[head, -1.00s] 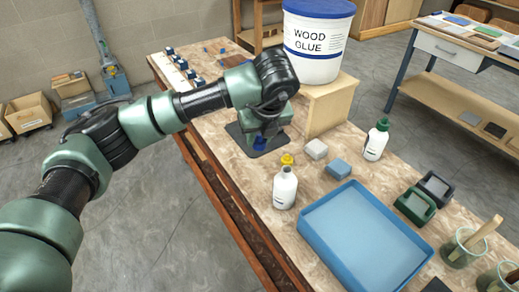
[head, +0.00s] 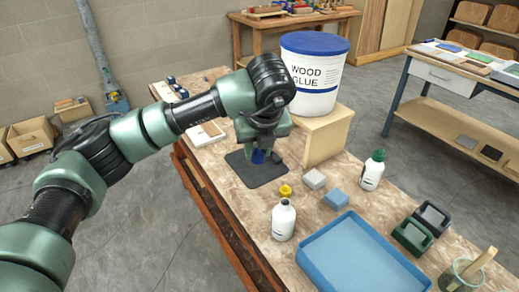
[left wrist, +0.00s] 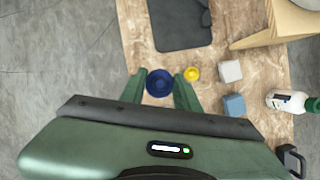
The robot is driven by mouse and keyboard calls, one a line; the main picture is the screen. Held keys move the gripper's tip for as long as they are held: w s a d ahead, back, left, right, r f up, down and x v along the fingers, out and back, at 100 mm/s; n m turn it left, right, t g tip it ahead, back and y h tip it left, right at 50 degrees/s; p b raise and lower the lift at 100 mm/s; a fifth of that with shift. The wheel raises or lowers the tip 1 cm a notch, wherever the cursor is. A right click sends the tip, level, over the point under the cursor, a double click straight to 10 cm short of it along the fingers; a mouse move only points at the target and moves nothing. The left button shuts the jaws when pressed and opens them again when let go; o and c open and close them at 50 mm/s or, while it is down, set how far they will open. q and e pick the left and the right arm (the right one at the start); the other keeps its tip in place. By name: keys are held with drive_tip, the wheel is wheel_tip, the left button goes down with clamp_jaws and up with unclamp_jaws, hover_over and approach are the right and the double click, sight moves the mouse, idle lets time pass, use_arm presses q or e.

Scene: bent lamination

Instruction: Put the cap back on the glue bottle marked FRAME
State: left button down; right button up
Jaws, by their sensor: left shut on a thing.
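My left gripper (head: 258,155) is shut on a round dark blue cap (left wrist: 159,83), held over or near the dark mat (head: 257,178); the exact height is hard to tell. An open white bottle (head: 283,221) stands upright without a cap, nearer the front of the bench. A small yellow cap (head: 285,191) lies just behind it and also shows in the left wrist view (left wrist: 192,73). A second white bottle (head: 371,172) with a green cap stands upright to the right. The bottle labels are too small to read. My right gripper is not in view.
A wood glue tub (head: 313,75) sits on a wooden riser (head: 326,137) behind the mat. A grey block (head: 314,179) and a blue block (head: 336,199) lie beside the yellow cap.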

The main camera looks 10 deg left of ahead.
use_arm(q)
drive_tip(key=s+a+f+n+g, duration=0.2)
drive_tip(key=s+n+g, duration=0.1)
drive_tip(key=s+n, duration=0.4)
drive_tip(key=s+a+f+n+g+h, duration=0.1)
drive_tip(key=s+a+f+n+g, duration=0.1)
drive_tip(key=s+n, duration=0.5)
drive_tip(key=s+a+f+n+g+h, duration=0.1)
drive_tip(key=s+a+f+n+g, duration=0.2)
drive_tip(key=s+n, duration=0.4)
drive_tip(key=f+n, duration=0.1)
drive_tip(key=n, duration=0.8)
drive_tip(key=shift+s+f+n+g, duration=0.2)
drive_tip(key=shift+n+g, duration=0.1)
drive_tip(key=shift+n, duration=0.1)
